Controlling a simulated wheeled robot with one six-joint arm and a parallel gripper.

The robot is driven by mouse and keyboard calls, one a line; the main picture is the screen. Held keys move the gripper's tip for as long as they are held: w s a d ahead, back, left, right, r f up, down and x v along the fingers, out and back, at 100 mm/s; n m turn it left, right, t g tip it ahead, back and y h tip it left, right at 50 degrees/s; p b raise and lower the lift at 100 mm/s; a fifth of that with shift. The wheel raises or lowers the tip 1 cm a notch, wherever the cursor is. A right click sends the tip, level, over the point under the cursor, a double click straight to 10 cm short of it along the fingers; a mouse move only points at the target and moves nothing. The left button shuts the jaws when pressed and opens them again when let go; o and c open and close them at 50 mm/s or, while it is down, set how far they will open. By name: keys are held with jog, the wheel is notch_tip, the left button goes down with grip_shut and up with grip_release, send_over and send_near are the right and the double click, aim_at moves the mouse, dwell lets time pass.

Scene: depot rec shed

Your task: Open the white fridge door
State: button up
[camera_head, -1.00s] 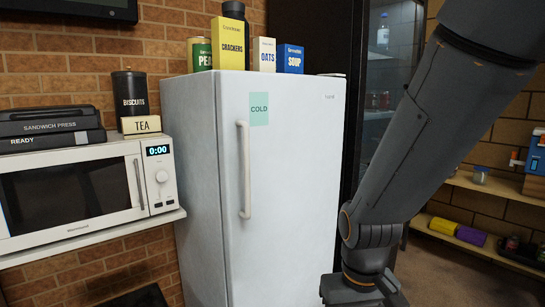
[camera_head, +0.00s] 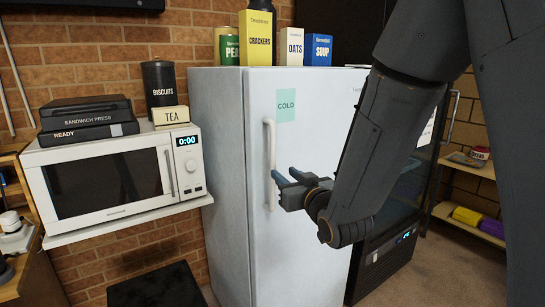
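The white fridge (camera_head: 315,230) stands in the middle of the view with its door shut. A pale green COLD label (camera_head: 286,106) is on the upper left of the door. The long vertical white handle (camera_head: 269,138) runs along the door's left side. My gripper (camera_head: 284,177) is in front of the door at the handle's lower half, just right of it. Its two blue-grey fingers point left toward the handle and stand apart, with nothing seen between them. Whether a fingertip touches the handle cannot be told. My arm hides the door's right part.
A white microwave (camera_head: 193,158) sits on a wall shelf left of the fridge. A crackers box (camera_head: 259,45) and other food packs stand on top of the fridge. A dark glass-fronted cabinet (camera_head: 385,262) is close on the right. Open floor shows at the lower right.

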aim_at(274, 162)
jog(key=shift+a+r+p+x, duration=0.1)
jog(key=shift+r+p+x, duration=0.25)
jog(key=shift+x, duration=0.95)
jog(key=shift+a+r+p+x, duration=0.15)
jog(key=shift+p+x, duration=0.35)
jog(key=shift+x, duration=0.85)
jog(key=shift+a+r+p+x, duration=0.1)
jog(key=shift+r+p+x, duration=0.25)
jog(key=shift+x, duration=0.95)
jog(key=shift+s+f, duration=0.1)
jog(key=shift+f, duration=0.05)
grip_shut()
